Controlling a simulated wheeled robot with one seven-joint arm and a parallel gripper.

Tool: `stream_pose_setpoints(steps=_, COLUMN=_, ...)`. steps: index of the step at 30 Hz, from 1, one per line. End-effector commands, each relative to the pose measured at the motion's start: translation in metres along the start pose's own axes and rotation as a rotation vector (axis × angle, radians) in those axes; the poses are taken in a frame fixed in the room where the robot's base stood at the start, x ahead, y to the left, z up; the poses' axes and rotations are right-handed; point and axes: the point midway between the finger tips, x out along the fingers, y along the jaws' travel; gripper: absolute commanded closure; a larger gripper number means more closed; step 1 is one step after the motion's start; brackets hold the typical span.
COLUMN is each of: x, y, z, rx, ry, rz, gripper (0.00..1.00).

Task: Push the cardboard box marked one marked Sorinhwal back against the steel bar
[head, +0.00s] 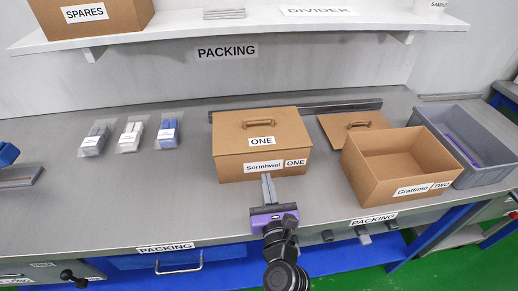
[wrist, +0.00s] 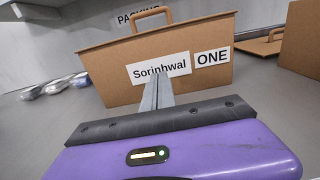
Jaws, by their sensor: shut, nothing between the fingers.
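The closed cardboard box marked Sorinhwal ONE (head: 228,165) stands on the grey bench, its lid with a handle on top. Its labelled front face also fills the middle of the wrist view (wrist: 115,92). The steel bar (head: 345,105) runs along the bench behind the box; the box hides part of it, so I cannot tell whether they touch. My gripper (head: 268,180) is shut and empty, in front of the box and pointing at its front face. In the wrist view its fingertips (wrist: 157,80) overlap the box front just under the Sorinhwal label; contact is unclear.
An open cardboard box marked Grattimo TWO (head: 372,180) stands to the right, its lid (head: 340,128) lying behind it. A grey bin (head: 490,176) is at the far right. Several small packets (head: 130,137) lie left of the box. A shelf (head: 180,30) hangs above.

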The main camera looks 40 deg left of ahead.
Motion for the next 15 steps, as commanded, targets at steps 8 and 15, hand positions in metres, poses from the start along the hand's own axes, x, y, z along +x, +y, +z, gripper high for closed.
stream_pose_setpoints(steps=8, x=0.013, y=0.000, z=0.000, rx=0.001, ry=-0.001, rz=0.000, gripper=1.00)
stream_pose_setpoints(steps=15, x=0.024, y=0.000, z=0.000, rx=0.000, ry=-0.001, rz=0.000, gripper=1.00)
